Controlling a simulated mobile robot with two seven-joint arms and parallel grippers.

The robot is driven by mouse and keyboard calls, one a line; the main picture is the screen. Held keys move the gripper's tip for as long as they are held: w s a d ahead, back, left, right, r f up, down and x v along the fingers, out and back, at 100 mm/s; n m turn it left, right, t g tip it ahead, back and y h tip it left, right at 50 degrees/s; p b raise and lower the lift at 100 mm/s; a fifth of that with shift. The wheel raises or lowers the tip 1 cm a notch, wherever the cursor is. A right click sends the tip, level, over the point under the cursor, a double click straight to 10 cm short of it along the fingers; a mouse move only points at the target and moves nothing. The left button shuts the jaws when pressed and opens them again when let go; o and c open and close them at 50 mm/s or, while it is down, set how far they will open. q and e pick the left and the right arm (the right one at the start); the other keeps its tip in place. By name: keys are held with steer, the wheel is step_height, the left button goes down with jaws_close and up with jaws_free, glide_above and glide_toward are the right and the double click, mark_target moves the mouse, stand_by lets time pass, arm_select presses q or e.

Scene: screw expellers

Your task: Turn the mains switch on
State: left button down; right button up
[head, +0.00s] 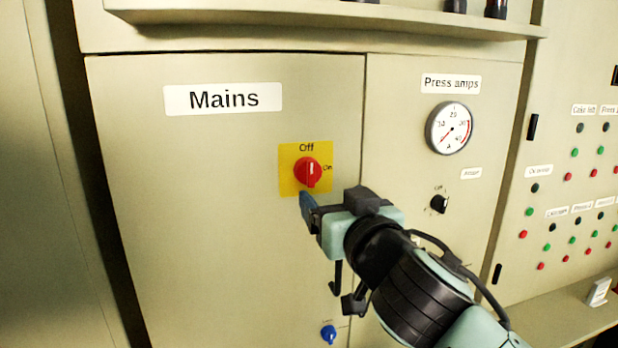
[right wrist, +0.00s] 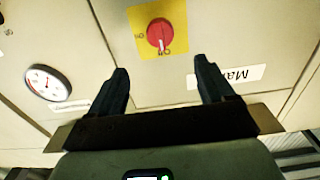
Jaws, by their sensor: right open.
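The mains switch is a red rotary knob (head: 308,172) on a yellow plate (head: 290,185), below and right of the "Mains" label (head: 223,98). The plate reads "Off" above the knob and "On" to its right. The knob's grip bar stands vertical, in line with "Off". My right gripper (head: 307,203) is just below the plate; one finger shows clearly there. In the right wrist view the gripper (right wrist: 162,68) is open and empty, with the red knob (right wrist: 160,34) ahead, between and beyond the fingertips, apart from them. My left gripper is not in view.
A "Press amps" gauge (head: 449,128) and a black knob (head: 439,204) are on the panel to the right. A blue knob (head: 328,333) is lower down. A ledge (head: 330,14) juts out above. Rows of small buttons fill the far-right panel.

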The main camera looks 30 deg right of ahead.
mark_target(312, 175)
steer(key=p+x, duration=0.3)
steer(key=x, duration=0.8)
steer(key=shift+w+r+p, duration=0.1)
steer(key=shift+w+p, duration=0.15)
steer(key=shift+p, duration=0.05)
steer(key=shift+x, duration=0.8)
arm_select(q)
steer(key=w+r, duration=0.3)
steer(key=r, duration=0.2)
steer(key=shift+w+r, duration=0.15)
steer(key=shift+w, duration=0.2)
arm_select(e)
steer(key=shift+s, duration=0.1)
steer(key=shift+c, duration=0.3)
